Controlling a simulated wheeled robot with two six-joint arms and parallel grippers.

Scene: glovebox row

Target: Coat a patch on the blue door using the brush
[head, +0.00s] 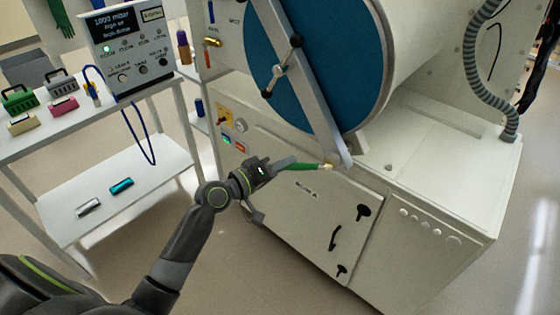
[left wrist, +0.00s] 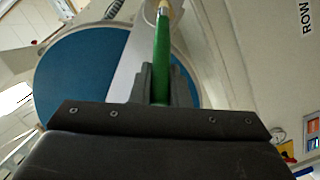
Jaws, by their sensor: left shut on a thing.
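The brush (head: 308,166) has a green handle and a pale, tan-tipped head. My left gripper (head: 285,164) is shut on the handle, and the brush points right in the head view. In the left wrist view the green handle (left wrist: 162,60) runs up from between the fingers. The blue door (head: 290,112) is a large round disc on the white glovebox, with a grey diagonal bar (head: 312,92) across it. It also fills much of the left wrist view (left wrist: 75,78). The brush head overlaps the bar's lower end in the head view; I cannot tell whether they touch. My right gripper is not in view.
The white glovebox cabinet (head: 285,215) stands below the door, with black handles on its front. A white shelf unit (head: 150,190) at left carries a pressure display box (head: 130,50), green and grey caddies and small blocks. Open floor lies in front.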

